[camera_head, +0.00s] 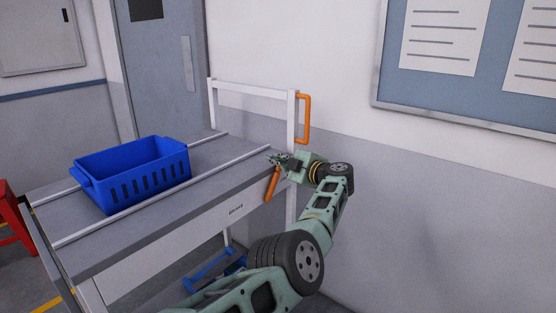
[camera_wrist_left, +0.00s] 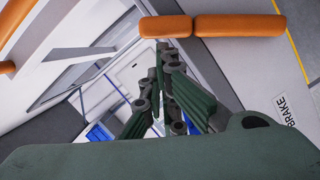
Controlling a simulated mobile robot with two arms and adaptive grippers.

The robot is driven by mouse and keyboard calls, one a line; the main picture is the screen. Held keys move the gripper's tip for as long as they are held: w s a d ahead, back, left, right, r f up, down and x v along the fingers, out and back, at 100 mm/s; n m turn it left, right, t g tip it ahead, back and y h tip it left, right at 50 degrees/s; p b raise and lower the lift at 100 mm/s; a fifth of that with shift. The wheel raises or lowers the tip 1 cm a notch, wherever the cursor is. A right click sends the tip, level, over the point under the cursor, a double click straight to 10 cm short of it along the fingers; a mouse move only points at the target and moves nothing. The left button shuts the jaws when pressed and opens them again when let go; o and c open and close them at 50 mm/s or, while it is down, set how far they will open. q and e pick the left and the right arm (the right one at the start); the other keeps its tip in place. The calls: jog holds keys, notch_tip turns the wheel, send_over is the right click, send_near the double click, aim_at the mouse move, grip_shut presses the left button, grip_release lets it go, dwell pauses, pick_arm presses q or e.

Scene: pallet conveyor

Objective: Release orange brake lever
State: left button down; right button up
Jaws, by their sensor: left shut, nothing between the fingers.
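The orange brake lever (camera_head: 272,184) hangs tilted at the near right end of the grey cart, its lower end toward the left. In the left wrist view an orange bar in two pieces (camera_wrist_left: 238,26), likely this lever, lies across the top, just beyond the fingers. My left gripper (camera_head: 273,158) is at the lever's upper end, close above it; contact cannot be told. In the wrist view its dark green fingers (camera_wrist_left: 163,70) are shut with nothing between them. A label reading BRAKE (camera_wrist_left: 287,112) shows at the right. My right gripper is not in view.
A blue crate (camera_head: 133,172) stands on the cart top (camera_head: 215,162) between two rails. An orange handle (camera_head: 305,118) is fixed to the cart's white end frame (camera_head: 250,89). A wall with a notice board (camera_head: 452,95) is at the right; a red object (camera_head: 12,217) is far left.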

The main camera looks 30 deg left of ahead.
pick_arm(q)
jog(key=shift+w, duration=0.4)
jog(key=shift+d, duration=0.2)
jog(key=v, duration=1.1)
jog(key=shift+d, duration=0.35)
jog(key=shift+a+f, duration=0.1)
